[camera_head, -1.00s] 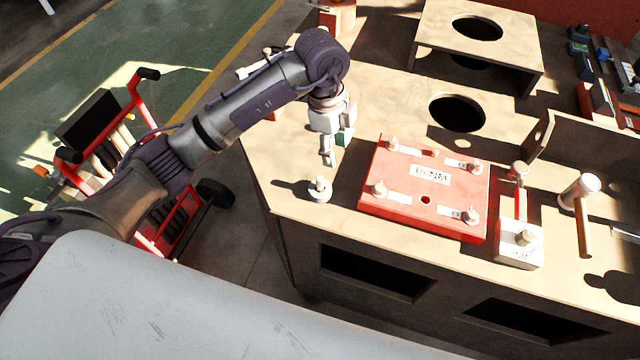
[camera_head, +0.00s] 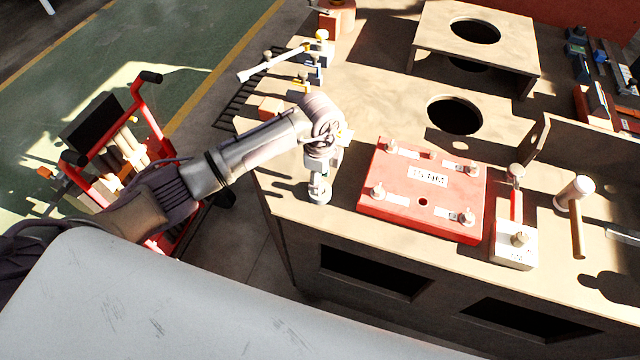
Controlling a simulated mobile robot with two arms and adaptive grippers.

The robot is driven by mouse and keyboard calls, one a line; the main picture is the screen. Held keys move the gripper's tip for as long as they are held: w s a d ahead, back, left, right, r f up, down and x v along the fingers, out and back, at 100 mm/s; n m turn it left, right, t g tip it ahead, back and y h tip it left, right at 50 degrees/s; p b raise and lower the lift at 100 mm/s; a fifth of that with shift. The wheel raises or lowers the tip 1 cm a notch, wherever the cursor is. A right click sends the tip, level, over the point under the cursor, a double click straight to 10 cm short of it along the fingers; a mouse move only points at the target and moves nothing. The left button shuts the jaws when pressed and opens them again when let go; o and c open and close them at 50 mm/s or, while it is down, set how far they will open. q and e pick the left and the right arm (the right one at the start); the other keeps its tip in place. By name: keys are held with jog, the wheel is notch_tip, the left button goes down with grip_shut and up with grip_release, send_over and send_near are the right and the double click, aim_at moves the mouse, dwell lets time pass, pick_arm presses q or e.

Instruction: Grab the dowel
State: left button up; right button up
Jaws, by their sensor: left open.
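A small pale dowel (camera_head: 319,194) with a wider white base stands on the wooden bench, left of the red board (camera_head: 423,188). My left gripper (camera_head: 319,179) points down right at the dowel, its jaws open. The fingers cover the dowel's upper part, and I cannot tell whether they touch it. The red board bears several similar pegs near its corners, a bare hole and white labels. My right gripper does not show.
A red cart (camera_head: 118,150) stands at left. Small tools (camera_head: 290,65) lie at the far left bench edge.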

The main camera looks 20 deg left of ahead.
pick_arm(q)
jog(key=shift+f, duration=0.95)
jog(key=shift+c, duration=0.2)
grip_shut()
jog(key=shift+r, duration=0.1)
